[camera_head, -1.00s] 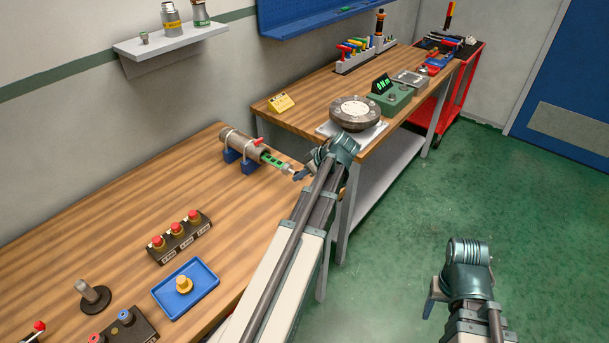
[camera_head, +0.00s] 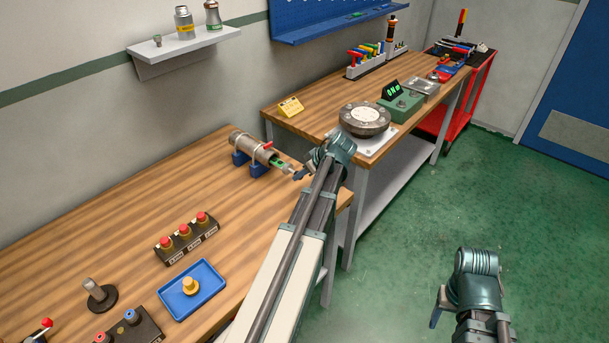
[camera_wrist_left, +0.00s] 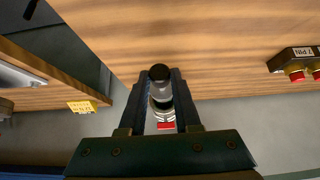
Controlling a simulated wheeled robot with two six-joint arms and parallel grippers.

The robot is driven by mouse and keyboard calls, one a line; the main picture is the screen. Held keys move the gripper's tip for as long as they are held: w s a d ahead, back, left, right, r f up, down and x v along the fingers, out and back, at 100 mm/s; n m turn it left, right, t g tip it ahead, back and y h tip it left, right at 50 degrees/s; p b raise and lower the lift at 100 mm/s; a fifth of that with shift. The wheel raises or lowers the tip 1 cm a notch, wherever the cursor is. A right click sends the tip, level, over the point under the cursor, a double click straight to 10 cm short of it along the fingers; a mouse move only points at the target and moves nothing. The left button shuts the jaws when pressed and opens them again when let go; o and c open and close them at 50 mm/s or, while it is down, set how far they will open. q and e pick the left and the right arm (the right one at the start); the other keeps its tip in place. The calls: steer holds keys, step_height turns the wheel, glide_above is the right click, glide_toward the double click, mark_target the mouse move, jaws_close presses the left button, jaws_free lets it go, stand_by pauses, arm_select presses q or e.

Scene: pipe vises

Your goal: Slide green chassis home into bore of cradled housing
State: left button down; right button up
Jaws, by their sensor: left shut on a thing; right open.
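The housing (camera_head: 243,147), a grey-brown cylinder with a red lever, lies in a blue cradle (camera_head: 258,170) on the near bench. The green chassis (camera_head: 279,162) is partly inside the bore at the housing's right end. A short green length shows outside, followed by a grey end piece (camera_head: 289,168). My left gripper (camera_head: 299,174) is shut on that end piece, just right of the housing. In the left wrist view the grey, dark-tipped end piece (camera_wrist_left: 161,92) sits between the two fingers. My right gripper (camera_head: 436,308) is open and empty over the floor.
Red-topped connectors (camera_head: 185,233), a blue tray (camera_head: 207,277) and a dark stand (camera_head: 98,294) are on the near bench, left of my left arm. A second bench holds a round flange (camera_head: 365,118) and a yellow sign (camera_head: 290,107). Bench top around the cradle is clear.

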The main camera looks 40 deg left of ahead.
mark_target(280, 163)
arm_select(q)
steer(key=shift+a, duration=0.15)
stand_by(0.5)
steer(key=shift+w+a, duration=0.2)
steer(key=shift+a, duration=2.35)
steer(key=shift+w+a, duration=0.15)
steer(key=shift+a, duration=1.6)
steer(key=c, duration=0.5)
jaws_free()
steer(key=shift+c, duration=0.2)
steer(key=p+v, duration=1)
steer(key=v, duration=0.4)
steer(key=shift+p, duration=0.35)
steer(key=shift+f, duration=0.1)
